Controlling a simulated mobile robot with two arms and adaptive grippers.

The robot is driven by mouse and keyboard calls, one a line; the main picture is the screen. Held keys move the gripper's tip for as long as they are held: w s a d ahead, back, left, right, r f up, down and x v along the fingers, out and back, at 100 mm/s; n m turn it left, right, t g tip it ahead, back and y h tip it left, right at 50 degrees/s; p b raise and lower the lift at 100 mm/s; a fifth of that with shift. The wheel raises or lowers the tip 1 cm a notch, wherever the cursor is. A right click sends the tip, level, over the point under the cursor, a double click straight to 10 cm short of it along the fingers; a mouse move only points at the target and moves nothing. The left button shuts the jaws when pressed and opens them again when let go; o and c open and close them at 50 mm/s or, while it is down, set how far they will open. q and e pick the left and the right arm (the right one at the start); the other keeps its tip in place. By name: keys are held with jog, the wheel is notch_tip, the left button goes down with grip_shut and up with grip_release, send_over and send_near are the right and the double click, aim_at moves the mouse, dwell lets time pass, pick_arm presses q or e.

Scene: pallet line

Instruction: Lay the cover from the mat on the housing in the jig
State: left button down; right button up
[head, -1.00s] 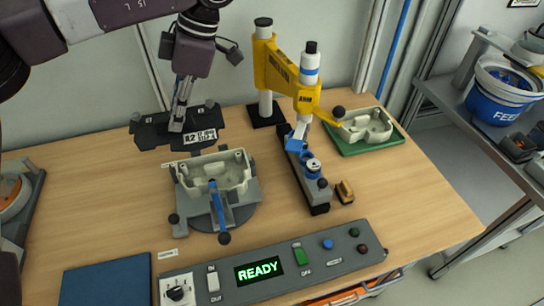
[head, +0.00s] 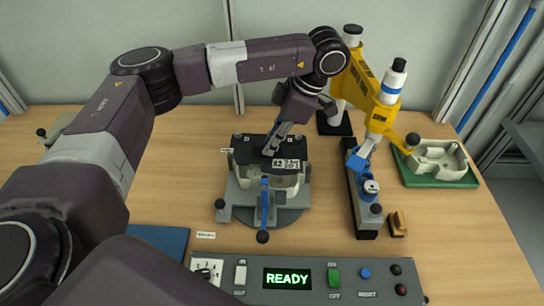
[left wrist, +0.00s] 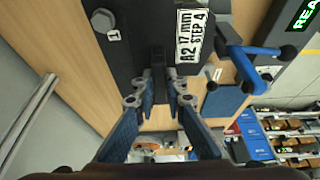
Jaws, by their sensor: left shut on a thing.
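My left gripper (head: 270,150) is shut on a dark plate (head: 248,158) labelled A2 17 mm STEP 4. The plate is over the cream housing (head: 288,182) in the grey jig (head: 238,198) and hides most of its top. I cannot tell whether plate and housing touch. A cream cast piece (head: 438,158) lies on a green mat (head: 412,180) at the right. In the left wrist view the fingers (left wrist: 160,90) close on the edge of the plate (left wrist: 130,30). My right gripper is not in view.
A yellow arm (head: 362,88) with a tool stands right of the jig. A blue lever (head: 264,208) is on the jig's front. A control panel (head: 236,284) showing READY and a bare blue mat (head: 165,240) are in front. A small brown block (head: 397,224) lies right.

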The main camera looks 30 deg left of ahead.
pick_arm(q)
jog(key=shift+f, duration=0.65)
notch_tip(320, 180, down, 4)
jog(key=shift+f+p, duration=0.15)
jog(key=shift+p, duration=0.5)
jog(key=shift+f, duration=0.15)
jog(key=c, duration=2)
grip_release()
jog(key=shift+o, duration=0.2)
